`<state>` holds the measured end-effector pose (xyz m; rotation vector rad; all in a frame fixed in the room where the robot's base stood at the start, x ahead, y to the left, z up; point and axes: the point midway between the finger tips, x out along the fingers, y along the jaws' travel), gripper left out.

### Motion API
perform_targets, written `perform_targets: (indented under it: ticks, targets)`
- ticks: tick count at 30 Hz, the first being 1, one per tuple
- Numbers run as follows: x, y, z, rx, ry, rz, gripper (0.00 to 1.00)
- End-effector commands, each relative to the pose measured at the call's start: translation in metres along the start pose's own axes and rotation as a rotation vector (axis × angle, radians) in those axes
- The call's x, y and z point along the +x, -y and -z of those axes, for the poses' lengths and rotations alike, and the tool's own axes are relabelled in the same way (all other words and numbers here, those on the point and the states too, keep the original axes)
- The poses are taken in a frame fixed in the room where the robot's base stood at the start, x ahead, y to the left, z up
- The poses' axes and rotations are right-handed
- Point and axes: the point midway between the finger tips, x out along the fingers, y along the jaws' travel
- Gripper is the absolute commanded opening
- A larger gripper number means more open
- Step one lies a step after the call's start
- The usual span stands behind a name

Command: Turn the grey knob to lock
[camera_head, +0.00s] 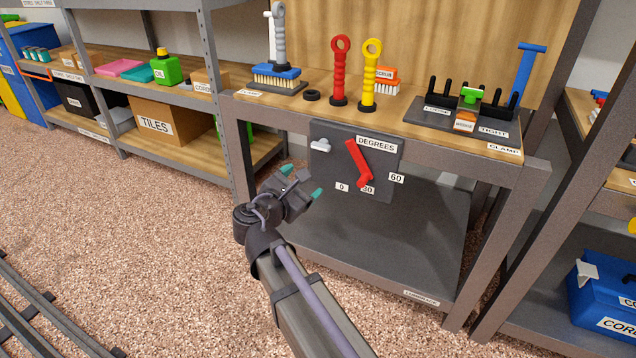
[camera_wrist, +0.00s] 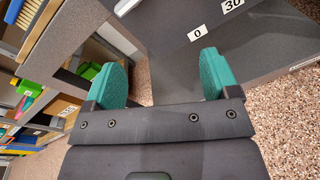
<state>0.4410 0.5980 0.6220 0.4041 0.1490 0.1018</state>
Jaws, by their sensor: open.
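A small light grey knob (camera_head: 320,145) sits at the upper left of a dark panel (camera_head: 335,170) on the front of the workbench. A long red lever (camera_head: 358,165) is on the same panel, between the label DEGREES and the labels 0, 30 and 60. My gripper (camera_head: 302,180) is open and empty, in front of the panel's lower left and below the knob, apart from it. In the wrist view its two green fingertips (camera_wrist: 172,78) are spread wide, with the 0 and 30 labels beyond them.
The workbench top (camera_head: 420,128) carries a brush (camera_head: 275,75), a red tool (camera_head: 339,70), a yellow tool (camera_head: 371,75) and a clamp rack (camera_head: 468,110). A steel bench leg (camera_head: 243,160) stands left of the panel. The lower shelf (camera_head: 390,245) looks clear.

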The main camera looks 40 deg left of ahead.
Motion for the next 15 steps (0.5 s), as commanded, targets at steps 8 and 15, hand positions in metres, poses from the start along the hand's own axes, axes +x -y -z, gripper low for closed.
perform_targets:
  ticks: [8, 15]
  targets:
    - [0.001, -0.025, -0.024, -0.426, 0.110, -0.101, 0.81]
    - [0.025, -0.028, -0.025, -0.423, 0.109, -0.097, 0.81]
